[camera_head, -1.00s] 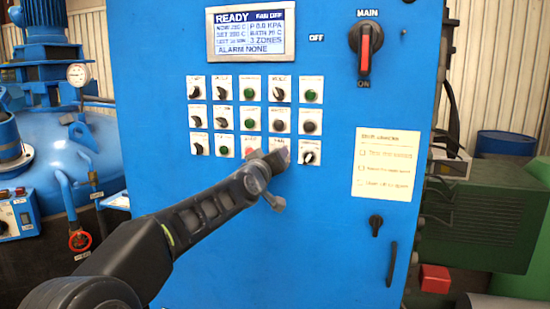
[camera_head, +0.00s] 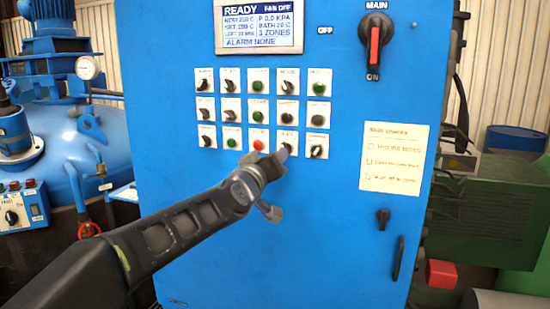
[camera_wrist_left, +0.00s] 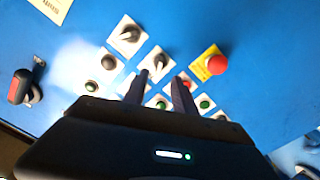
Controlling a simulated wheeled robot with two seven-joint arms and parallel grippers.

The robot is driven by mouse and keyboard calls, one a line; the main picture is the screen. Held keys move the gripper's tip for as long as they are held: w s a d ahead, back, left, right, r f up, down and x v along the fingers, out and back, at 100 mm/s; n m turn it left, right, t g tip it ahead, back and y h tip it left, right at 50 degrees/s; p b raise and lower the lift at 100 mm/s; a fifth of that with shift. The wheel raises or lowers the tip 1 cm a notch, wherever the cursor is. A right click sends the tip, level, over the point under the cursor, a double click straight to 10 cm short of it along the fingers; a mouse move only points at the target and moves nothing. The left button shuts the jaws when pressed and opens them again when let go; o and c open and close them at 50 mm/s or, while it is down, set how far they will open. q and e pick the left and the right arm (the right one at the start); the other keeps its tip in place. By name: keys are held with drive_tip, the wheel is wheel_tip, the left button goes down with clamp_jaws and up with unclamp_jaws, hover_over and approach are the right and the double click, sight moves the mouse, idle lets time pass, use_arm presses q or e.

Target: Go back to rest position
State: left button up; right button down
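My left gripper (camera_head: 276,174) is in front of the lower part of the blue control cabinet (camera_head: 330,240), just below the bottom row of switches. One fingertip overlaps the lower edge of a black knob (camera_head: 286,147) in the head view. In the left wrist view, its two fingers (camera_wrist_left: 160,90) stand apart with panel visible between them, and I see nothing held. A black knob (camera_wrist_left: 159,62) shows just beyond the fingertips. Whether a finger touches the panel cannot be told. My right gripper is in neither view.
The display (camera_head: 258,25) reads READY, FAN OFF, ALARM NONE. The main switch (camera_head: 376,44) is at the upper right. A red mushroom button (camera_wrist_left: 216,65) on a yellow plate shows in the wrist view. A blue vessel (camera_head: 75,140) stands left; green machinery (camera_head: 485,215) stands right.

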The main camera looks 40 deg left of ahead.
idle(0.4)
use_arm(q)
drive_tip(key=w+d+f+m+g+h, duration=0.15)
drive_tip(key=d+f, duration=0.45)
drive_tip(key=f, duration=0.8)
drive_tip(key=d+f+m+g+h, duration=0.1)
drive_tip(key=d+f+g+h, duration=0.15)
drive_tip(key=d+f, duration=0.7)
drive_tip(key=w+d+f+m+g+h, duration=0.1)
drive_tip(key=d+f+m+g+h, duration=0.15)
drive_tip(key=f, duration=1.45)
drive_tip(key=s+d+f+m+g+h, duration=0.1)
drive_tip(key=s+d+f+g, duration=0.1)
drive_tip(key=s+d+f, duration=0.45)
drive_tip(key=s+d+f+g+h, duration=0.15)
drive_tip(key=s+d+f, duration=0.25)
drive_tip(key=f, duration=0.5)
drive_tip(key=s+d+f+g, duration=0.2)
drive_tip(key=s+d+f, duration=0.1)
drive_tip(key=s, duration=0.4)
drive_tip(key=s+d+f+m+g, duration=0.1)
drive_tip(key=s+d+f+g, duration=0.1)
drive_tip(key=s+d+f, duration=0.2)
drive_tip(key=s+d+f+m+g+h, duration=0.1)
drive_tip(key=s+d+f, duration=0.3)
drive_tip(key=s, duration=0.6)
drive_tip(key=shift+s+f+g, duration=0.2)
drive_tip(key=shift+f+g, duration=0.5)
drive_tip(key=shift+f, duration=0.2)
